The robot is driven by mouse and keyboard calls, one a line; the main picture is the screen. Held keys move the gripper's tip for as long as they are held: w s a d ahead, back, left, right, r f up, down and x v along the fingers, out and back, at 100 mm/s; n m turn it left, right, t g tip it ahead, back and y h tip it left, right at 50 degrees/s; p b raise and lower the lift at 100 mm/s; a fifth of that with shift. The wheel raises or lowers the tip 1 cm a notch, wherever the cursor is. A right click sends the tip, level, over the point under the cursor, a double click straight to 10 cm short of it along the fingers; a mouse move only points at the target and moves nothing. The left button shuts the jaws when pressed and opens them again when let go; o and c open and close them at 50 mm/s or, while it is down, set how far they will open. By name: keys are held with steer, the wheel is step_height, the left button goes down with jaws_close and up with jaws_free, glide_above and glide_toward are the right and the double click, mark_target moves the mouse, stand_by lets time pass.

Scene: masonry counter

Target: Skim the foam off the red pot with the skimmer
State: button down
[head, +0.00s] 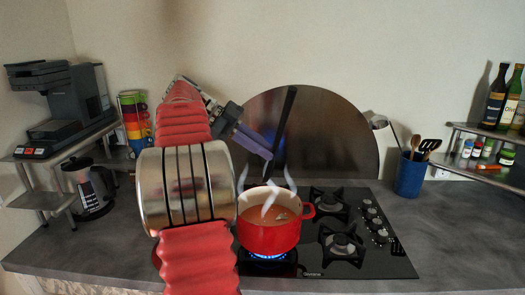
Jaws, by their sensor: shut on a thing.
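The red pot (268,238) stands on a front burner of the hob with a blue flame under it. Reddish-brown liquid shows inside, with a pale patch and white wisps, likely steam, above it. My gripper (270,148), with purple fingers, is above and behind the pot. It is shut on the black handle of the skimmer (287,110), which stands steeply, its upper end leaning slightly right. The handle runs down towards the pot's far side. I cannot make out the skimmer's head or whether it touches the liquid. My red and metal arm hides the area left of the pot.
The black hob (375,262) has other pan supports and knobs right of the pot. A dark round splashback (340,130) stands behind. A blue utensil holder (410,175) is at right, bottles on a shelf (480,132) beyond. A coffee machine (62,100) and coloured cups (134,118) are at left.

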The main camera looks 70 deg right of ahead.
steer(key=shift+s+r, duration=0.1)
steer(key=shift+s, duration=0.1)
steer(key=shift+s+a, duration=0.1)
steer(key=shift+a, duration=0.05)
steer(key=shift+s+a+f, duration=1.55)
steer(key=shift+a+f, duration=0.15)
steer(key=shift+f, duration=0.7)
steer(key=w+d+f, duration=0.1)
steer(key=f, duration=0.4)
steer(key=w+d+f, duration=0.2)
steer(key=f, duration=0.4)
steer(key=shift+w+d+f, duration=0.2)
steer(key=shift+d+f, duration=0.1)
steer(key=shift+s, duration=0.1)
stand_by(0.3)
